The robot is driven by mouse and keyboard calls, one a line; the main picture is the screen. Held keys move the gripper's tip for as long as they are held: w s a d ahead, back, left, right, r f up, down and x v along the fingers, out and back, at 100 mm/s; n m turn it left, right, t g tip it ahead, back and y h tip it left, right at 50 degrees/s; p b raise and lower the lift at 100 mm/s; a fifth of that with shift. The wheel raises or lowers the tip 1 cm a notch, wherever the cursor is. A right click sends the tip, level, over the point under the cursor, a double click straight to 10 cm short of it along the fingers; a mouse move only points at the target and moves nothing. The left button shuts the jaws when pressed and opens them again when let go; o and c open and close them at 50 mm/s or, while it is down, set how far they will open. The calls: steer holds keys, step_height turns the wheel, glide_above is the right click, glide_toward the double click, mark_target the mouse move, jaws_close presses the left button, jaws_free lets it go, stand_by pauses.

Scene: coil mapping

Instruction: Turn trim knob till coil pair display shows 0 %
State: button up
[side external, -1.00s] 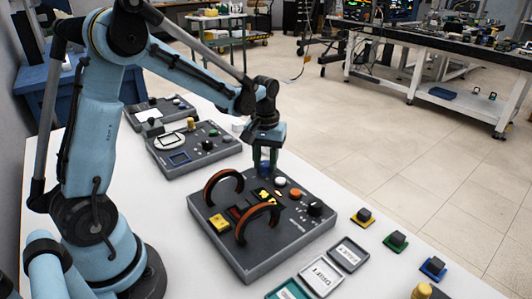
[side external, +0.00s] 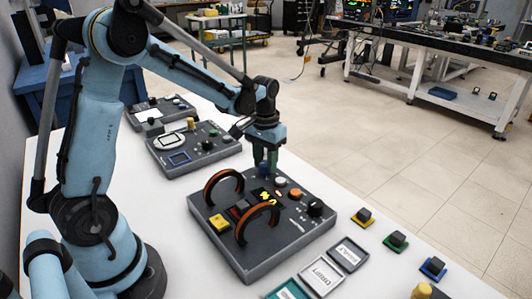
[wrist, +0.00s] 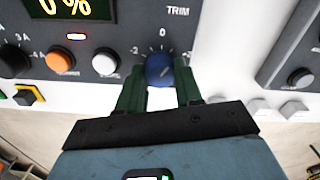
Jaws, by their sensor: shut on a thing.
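The blue trim knob (wrist: 160,70) sits on the grey coil panel (side external: 250,262), under the TRIM label and a scale marked from -2 through 0 to 2. My gripper (wrist: 160,84) is shut on the knob, with one dark green finger on each side. The side external view also shows my gripper (side external: 265,162) pointing down at the panel's back edge. In the wrist view the display (wrist: 70,8) reads 0 % in yellow, its top cut off by the frame. The display is too small to read in the side view.
On the panel, an orange button (wrist: 59,61) and a white button (wrist: 105,62) are left of the knob in the wrist view. Two arched orange-and-black coils (side external: 257,212) rise from the panel. Other panels (side external: 195,150) stand behind.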

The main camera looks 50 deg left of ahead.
mark_target(265, 163)
steer(key=o, duration=1)
steer(key=shift+o, duration=0.2)
steer(key=shift+r, duration=0.1)
step_height(265, 163, up, 12)
steer(key=s+d+f+m+t, duration=0.3)
steer(key=s+d+t, duration=0.4)
steer(key=s+d, duration=0.2)
steer(key=shift+s, duration=1.2)
